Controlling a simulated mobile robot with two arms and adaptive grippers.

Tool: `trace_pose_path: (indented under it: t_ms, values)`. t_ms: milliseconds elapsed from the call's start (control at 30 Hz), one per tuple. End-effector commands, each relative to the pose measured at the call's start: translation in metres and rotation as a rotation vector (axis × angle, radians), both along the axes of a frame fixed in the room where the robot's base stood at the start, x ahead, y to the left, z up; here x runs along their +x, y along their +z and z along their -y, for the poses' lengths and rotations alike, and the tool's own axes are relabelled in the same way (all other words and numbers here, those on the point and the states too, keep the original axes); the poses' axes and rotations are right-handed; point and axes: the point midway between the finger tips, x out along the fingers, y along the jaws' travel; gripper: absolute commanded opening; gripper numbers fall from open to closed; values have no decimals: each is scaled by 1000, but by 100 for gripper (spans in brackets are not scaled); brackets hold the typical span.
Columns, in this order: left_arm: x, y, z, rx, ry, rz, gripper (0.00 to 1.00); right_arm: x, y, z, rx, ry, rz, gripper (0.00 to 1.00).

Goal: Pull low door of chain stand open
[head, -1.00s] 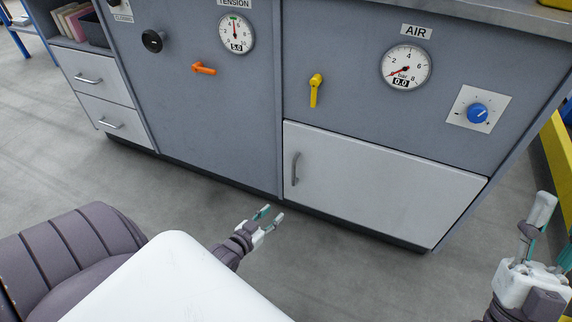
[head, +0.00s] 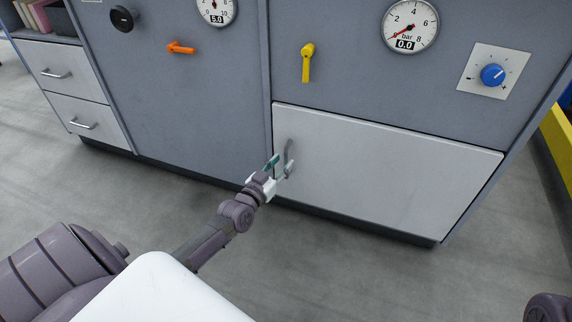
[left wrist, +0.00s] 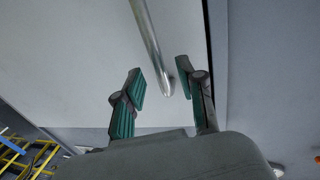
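The low door (head: 385,170) is a white panel at the bottom right of the grey stand (head: 190,105), and it is shut. Its upright grey bar handle (head: 289,152) is near the door's left edge. My left gripper (head: 279,168) is open at the lower part of the handle. In the left wrist view, the handle (left wrist: 150,45) comes down from the top, and its lower end lies between the two open green-padded fingers (left wrist: 158,88). Contact with the fingers cannot be told. My right gripper is out of view; only a bit of my right arm shows at the bottom right.
Above the door are a yellow lever (head: 307,62), an air gauge (head: 410,25) and a blue knob (head: 493,75). An orange lever (head: 181,47) and two white drawers (head: 62,72) are to the left. The grey floor (head: 340,270) in front is clear.

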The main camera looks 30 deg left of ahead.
Motion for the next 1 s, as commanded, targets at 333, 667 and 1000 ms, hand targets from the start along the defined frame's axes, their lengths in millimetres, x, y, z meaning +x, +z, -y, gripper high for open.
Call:
trace_pose_path:
  t_ms: [333, 667, 1000]
  values:
    - [30, 0, -1, 1, 0, 0, 39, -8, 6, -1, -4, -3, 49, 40]
    - [30, 0, -1, 1, 0, -1, 24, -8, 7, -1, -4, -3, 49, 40]
    - [30, 0, -1, 1, 0, -1, 0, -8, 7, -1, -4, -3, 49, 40]
